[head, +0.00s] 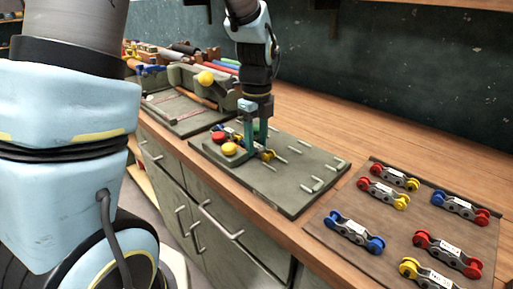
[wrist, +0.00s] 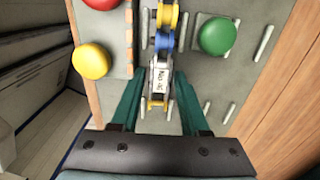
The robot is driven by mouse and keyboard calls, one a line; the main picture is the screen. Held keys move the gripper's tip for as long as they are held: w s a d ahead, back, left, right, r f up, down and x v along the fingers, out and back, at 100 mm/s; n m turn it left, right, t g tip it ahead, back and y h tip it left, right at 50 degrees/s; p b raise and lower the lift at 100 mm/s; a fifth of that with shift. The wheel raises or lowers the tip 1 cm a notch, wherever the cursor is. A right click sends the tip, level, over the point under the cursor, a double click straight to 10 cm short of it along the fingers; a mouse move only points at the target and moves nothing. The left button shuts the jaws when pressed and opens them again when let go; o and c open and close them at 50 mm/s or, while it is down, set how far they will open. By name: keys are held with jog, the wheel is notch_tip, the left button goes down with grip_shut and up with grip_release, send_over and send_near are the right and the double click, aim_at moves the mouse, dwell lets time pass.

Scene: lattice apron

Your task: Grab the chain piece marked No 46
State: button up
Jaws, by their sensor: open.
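In the head view my gripper (head: 258,148) is low over the board (head: 310,155) and hides most of the piece. A yellow roller (head: 268,155) shows beside the fingers.
Red (head: 218,137) and yellow (head: 229,149) round knobs stand close to my gripper; a green knob (wrist: 218,36) is on the other side. Metal pegs stick up from the board. A brown tray (head: 390,231) at the right holds several other chain pieces. Wooden counter lies behind.

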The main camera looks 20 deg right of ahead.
grip_shut()
jog(key=shift+r, duration=0.1)
dwell(0.5)
